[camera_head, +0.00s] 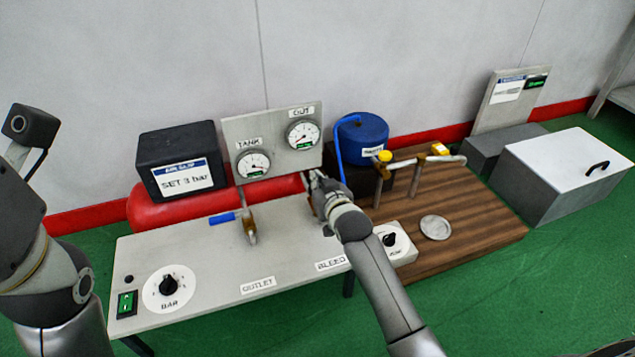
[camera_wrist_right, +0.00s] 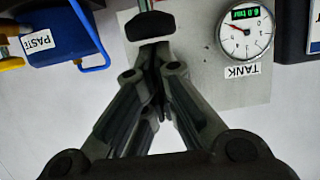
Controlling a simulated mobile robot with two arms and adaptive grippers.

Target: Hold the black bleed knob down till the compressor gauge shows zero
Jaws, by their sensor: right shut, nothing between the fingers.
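My right gripper (camera_head: 318,184) reaches over the far right of the grey bench (camera_head: 205,262). Its fingers are together with nothing between them; they also show in the right wrist view (camera_wrist_right: 152,62). There, the black bleed knob (camera_wrist_right: 150,25) on its stem is right at the fingertips; I cannot tell whether they touch. In the head view the arm mostly hides the knob, above the BLEED label (camera_head: 332,262). My left gripper is out of view.
A second gauge (camera_head: 303,134) is on the panel. A blue-handled valve (camera_head: 228,218) stands on the bench left of my right gripper. A blue pot (camera_head: 362,137) and a tap stand (camera_head: 412,162) are to the right, over a wooden board (camera_head: 470,215).

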